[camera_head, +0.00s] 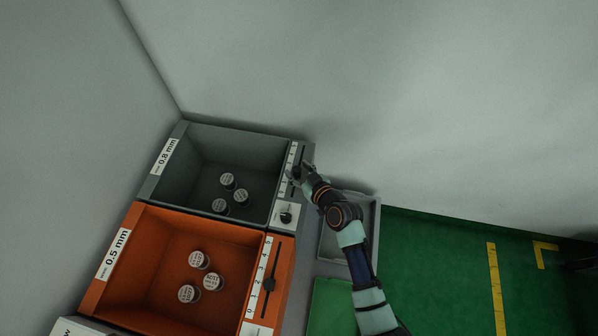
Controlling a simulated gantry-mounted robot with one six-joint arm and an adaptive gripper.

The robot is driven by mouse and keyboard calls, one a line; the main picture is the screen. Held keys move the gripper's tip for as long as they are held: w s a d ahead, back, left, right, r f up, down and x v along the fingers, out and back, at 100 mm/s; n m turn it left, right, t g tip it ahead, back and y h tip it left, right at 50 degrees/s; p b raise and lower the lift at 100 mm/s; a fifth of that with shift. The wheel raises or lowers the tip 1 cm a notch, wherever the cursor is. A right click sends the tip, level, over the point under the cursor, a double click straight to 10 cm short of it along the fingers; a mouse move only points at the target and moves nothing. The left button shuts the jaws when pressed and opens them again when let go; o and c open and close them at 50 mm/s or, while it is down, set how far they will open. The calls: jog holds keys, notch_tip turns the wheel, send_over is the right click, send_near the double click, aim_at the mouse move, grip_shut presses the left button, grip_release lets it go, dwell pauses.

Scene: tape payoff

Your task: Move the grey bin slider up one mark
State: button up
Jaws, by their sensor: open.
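The grey bin (246,146), labelled 0.8 mm, stands at the back left with several round capped pieces in it. Its slider track runs along a marked scale (290,160) on the bin's right side panel. My gripper (299,176) is open and sits at this track. The fingers cover the slider knob, so I cannot tell which mark it stands at or whether the fingers touch it. A dark round knob (286,217) on a white plate sits just below the scale, apart from my gripper.
An orange bin (123,292), labelled 0.5 mm, stands in front with its own slider (269,284). A grey tray (330,244) lies under my arm, beside a green mat (332,306). Walls close off the back and left. Green floor with yellow lines is open at right.

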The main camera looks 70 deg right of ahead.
jog(key=shift+c, duration=0.2)
grip_shut()
jog(key=shift+d+f, duration=0.1)
jog(key=shift+d, duration=0.05)
